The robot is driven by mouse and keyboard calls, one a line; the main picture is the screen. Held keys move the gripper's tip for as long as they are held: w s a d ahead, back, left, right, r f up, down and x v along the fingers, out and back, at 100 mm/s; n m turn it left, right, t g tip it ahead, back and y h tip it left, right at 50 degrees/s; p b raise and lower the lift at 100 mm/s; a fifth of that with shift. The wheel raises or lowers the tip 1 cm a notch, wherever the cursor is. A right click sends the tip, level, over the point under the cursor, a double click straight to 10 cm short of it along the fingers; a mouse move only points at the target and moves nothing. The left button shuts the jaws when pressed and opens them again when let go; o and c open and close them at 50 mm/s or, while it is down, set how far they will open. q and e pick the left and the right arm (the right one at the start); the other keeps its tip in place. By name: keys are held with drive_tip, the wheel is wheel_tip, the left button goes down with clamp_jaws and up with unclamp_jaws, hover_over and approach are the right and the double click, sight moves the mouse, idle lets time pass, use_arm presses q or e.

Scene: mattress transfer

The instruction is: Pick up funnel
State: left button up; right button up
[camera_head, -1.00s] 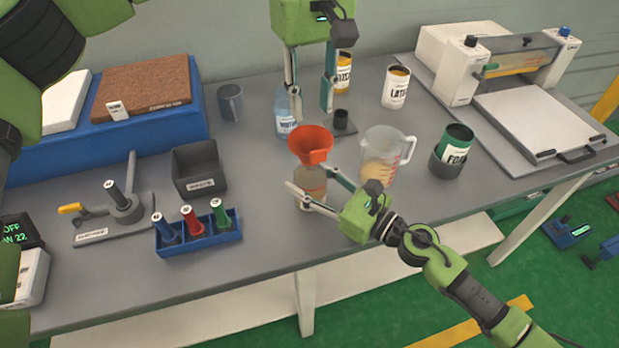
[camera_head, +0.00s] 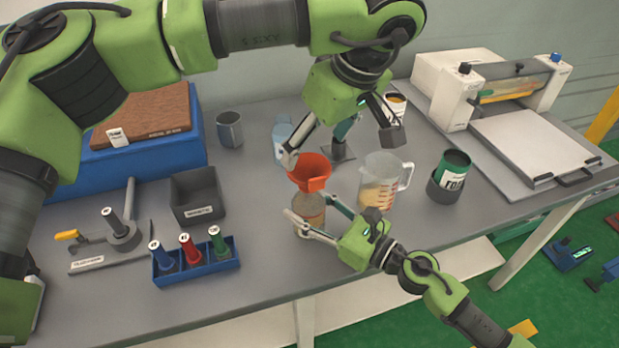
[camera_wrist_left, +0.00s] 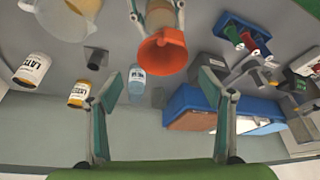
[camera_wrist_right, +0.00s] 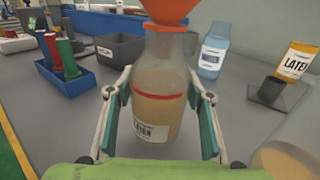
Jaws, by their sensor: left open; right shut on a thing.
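The orange funnel (camera_head: 312,172) sits upright in the mouth of a clear bottle with tan contents (camera_head: 308,210). The funnel also shows in the left wrist view (camera_wrist_left: 160,54), and its lower part at the top of the right wrist view (camera_wrist_right: 168,10). My right gripper (camera_head: 316,213) is shut on the bottle, with its fingers on either side of the body in the right wrist view (camera_wrist_right: 160,90). My left gripper (camera_head: 318,146) is open and empty, above and behind the funnel. In the left wrist view, the funnel lies beyond its spread fingers (camera_wrist_left: 172,78), apart from them.
A measuring jug (camera_head: 380,182) stands close right of the bottle. A water bottle (camera_head: 282,142) stands behind the funnel, partly hidden by my left gripper. A grey bin (camera_head: 197,195) and a blue spool rack (camera_head: 196,266) are to the left. The front table strip is clear.

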sight(305, 179)
use_arm(q)
drive_tip(key=shift+x, duration=0.75)
drive_tip(key=shift+s+f, duration=0.1)
drive_tip(key=shift+f, duration=0.5)
drive_tip(key=f, duration=0.3)
drive_tip(key=shift+a+f, duration=0.3)
drive_tip(key=shift+a, duration=0.1)
drive_tip(key=shift+w+f, duration=0.25)
drive_tip(key=c, duration=1)
